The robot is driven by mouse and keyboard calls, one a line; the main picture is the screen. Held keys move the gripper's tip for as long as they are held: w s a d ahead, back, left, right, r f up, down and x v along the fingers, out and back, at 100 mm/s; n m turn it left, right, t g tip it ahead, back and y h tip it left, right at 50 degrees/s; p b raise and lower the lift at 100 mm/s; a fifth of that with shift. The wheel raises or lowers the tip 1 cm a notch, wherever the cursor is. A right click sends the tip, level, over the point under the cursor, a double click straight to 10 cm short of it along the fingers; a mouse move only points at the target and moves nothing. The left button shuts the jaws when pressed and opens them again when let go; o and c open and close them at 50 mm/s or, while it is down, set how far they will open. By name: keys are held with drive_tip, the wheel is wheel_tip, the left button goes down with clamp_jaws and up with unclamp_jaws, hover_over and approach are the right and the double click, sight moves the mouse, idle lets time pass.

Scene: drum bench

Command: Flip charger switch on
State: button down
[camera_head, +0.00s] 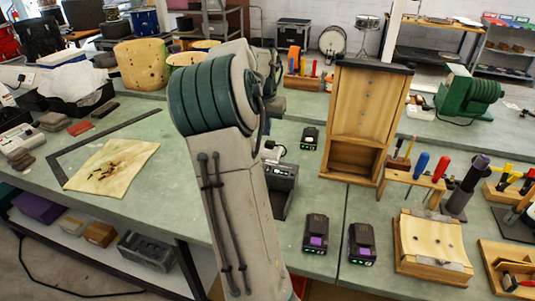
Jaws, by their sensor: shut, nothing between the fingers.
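A dark box-shaped charger (284,181) stands on the green bench top, just right of my arm. Its left part is hidden behind my arm, and I cannot make out its switch or the switch's position. My gripper (272,153) shows small and partly covered by my arm, just above the charger's back edge. It is shut and empty. I cannot tell whether it touches the charger. Two dark battery packs with purple labels and green lights, one on the left (316,233) and one on the right (362,243), lie in front of the charger.
A small dark unit with green lights (309,138) sits behind the charger. A tall wooden case (368,105) stands to the right, near a screwdriver rack (411,178) and a wooden clamp block (432,245).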

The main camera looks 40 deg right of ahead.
drive_tip(key=f, duration=0.4)
drive_tip(key=d+f+p, duration=0.1)
drive_tip(key=f, duration=0.4)
drive_tip(key=w+f, duration=0.1)
drive_tip(key=f, duration=0.3)
drive_tip(key=shift+d+f+p, duration=0.35)
drive_tip(key=shift+f+p, duration=0.05)
drive_tip(key=shift+a, duration=0.1)
